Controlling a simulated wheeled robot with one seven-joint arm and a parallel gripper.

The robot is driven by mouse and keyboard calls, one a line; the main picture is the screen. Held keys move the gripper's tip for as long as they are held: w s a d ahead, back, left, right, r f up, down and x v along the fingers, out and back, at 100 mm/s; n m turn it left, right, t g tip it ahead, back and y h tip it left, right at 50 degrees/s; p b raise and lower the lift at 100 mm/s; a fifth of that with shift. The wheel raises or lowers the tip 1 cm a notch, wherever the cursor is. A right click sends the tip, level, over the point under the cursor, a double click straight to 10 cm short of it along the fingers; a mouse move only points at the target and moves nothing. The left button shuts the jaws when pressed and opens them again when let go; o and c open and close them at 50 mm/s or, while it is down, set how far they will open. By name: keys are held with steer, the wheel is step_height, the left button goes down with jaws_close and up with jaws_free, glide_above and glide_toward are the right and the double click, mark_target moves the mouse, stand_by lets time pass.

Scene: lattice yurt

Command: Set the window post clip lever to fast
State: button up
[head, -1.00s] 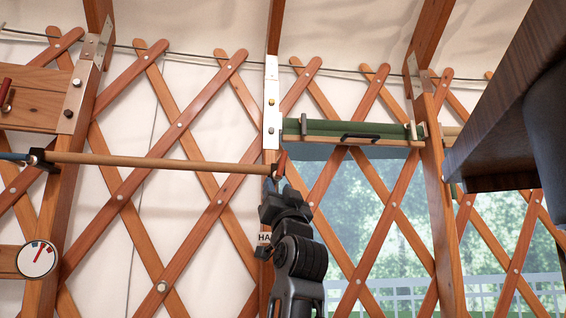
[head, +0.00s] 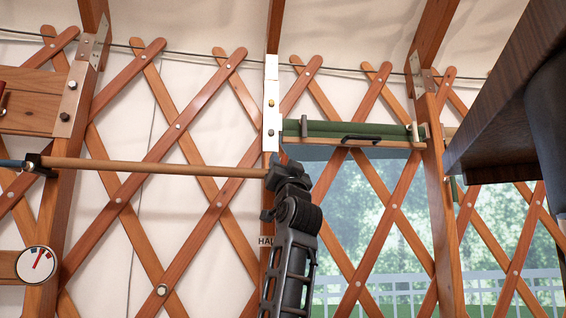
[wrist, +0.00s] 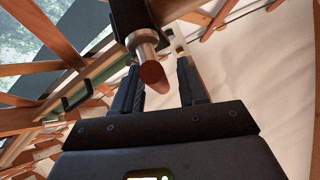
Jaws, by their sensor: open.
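The clip lever (wrist: 152,75), with a red-brown tip on a metal shaft, shows in the wrist view between the two dark fingers of my gripper (wrist: 160,64). The fingers are open on either side of it; I cannot tell whether either touches. In the head view my gripper (head: 284,172) is up at the window post (head: 271,110), just below its white plate, and hides most of the lever. Only a small reddish bit of the lever (head: 283,158) shows above the gripper. Any fast marking is not readable.
A wooden rod (head: 150,168) runs left from the post beside my gripper. A rolled green blind (head: 350,129) with a dark handle is to the right. A dark wooden slab (head: 510,95) overhangs at upper right. A round dial (head: 36,263) is at lower left.

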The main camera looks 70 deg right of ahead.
jaws_close()
stand_by(0.3)
steer(key=shift+n+t+y, duration=0.3)
steer(key=shift+n+t, duration=0.1)
steer(key=shift+n, duration=0.2)
steer(key=n+t+y, duration=0.1)
steer(key=n, duration=0.1)
steer(key=shift+w+a+n+t, duration=0.1)
steer(key=shift+n+t, duration=0.2)
steer(key=shift+t, duration=0.1)
steer(key=shift+w+a+n+t+y+b, duration=0.2)
steer(key=shift+n+t+y, duration=0.35)
steer(key=shift+n+y, duration=0.2)
steer(key=shift+w+a+n+t+y+b, duration=0.1)
steer(key=shift+n+t+y+b, duration=0.1)
steer(key=shift+n+t+y, duration=0.55)
steer(key=shift+r, duration=0.1)
jaws_free()
